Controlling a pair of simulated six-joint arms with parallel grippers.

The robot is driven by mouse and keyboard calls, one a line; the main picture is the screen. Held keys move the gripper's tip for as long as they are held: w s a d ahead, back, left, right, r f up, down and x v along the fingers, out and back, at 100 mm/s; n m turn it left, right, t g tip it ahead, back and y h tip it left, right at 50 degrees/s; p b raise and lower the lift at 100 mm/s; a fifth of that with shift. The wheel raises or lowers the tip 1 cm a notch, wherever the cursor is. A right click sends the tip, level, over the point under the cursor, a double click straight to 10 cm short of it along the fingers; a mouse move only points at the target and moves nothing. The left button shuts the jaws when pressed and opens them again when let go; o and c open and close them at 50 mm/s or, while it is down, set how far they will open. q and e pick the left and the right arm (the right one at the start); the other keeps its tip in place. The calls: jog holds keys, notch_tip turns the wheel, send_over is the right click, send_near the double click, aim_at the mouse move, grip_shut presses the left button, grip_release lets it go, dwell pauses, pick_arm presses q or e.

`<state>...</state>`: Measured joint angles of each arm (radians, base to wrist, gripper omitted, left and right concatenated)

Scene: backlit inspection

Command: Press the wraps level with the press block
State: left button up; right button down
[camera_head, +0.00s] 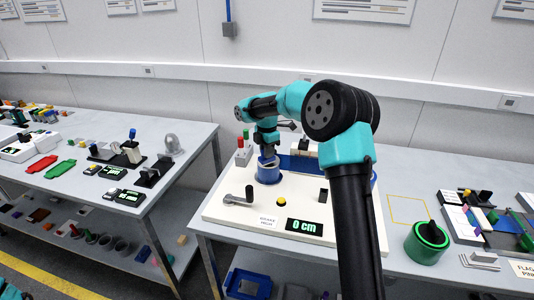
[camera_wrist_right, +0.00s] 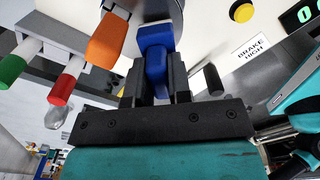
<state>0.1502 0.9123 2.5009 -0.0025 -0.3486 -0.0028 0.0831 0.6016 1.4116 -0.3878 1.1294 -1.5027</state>
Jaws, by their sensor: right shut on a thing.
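My right gripper (camera_head: 267,158) is at the end of the teal and black arm, low over a short blue drum (camera_head: 268,174) on the white board. In the right wrist view its black fingers (camera_wrist_right: 162,85) are shut on a blue block (camera_wrist_right: 155,60), which I take to be the press block. The block's far end lies close to a grey rounded surface (camera_wrist_right: 160,10); I cannot tell whether they touch. The wraps cannot be made out in either view. My left gripper is not in view.
The white board (camera_head: 225,213) carries a crank (camera_head: 240,198), a yellow button (camera_head: 282,198) and a display (camera_head: 304,227) reading 0 cm. Red and green handles (camera_head: 243,140) stand behind, left of the drum. A green drum (camera_head: 427,242) stands right.

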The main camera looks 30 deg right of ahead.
jog(key=shift+r, duration=3.05)
